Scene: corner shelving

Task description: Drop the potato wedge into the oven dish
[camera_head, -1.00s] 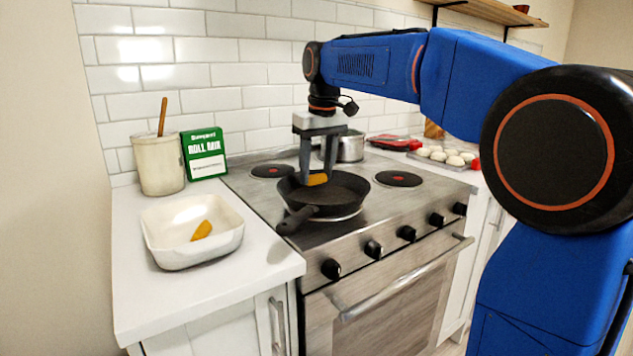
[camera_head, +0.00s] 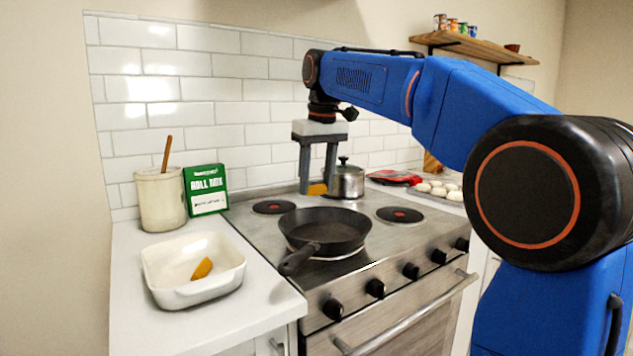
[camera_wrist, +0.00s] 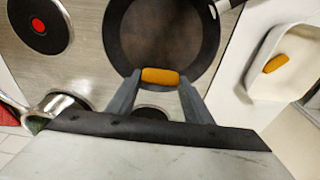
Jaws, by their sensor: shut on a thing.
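My gripper (camera_head: 317,190) is shut on an orange-brown potato wedge (camera_wrist: 160,76), held between the fingertips. In the head view the held wedge (camera_head: 317,189) shows between the fingers, above the stove. The white oven dish (camera_head: 166,292) stands on the counter to the left, with another wedge (camera_head: 202,268) lying in it. The dish also shows at the right of the wrist view (camera_wrist: 255,85). My gripper is to the right of the dish and higher than it. The black frying pan (camera_head: 325,230) on the stove looks empty.
A crock (camera_head: 160,200) with a wooden handle and a green box (camera_head: 206,190) stand behind the dish. A lidded pot (camera_head: 346,180) stands at the back of the stove (camera_head: 395,240). The counter (camera_head: 230,318) in front of the dish is clear.

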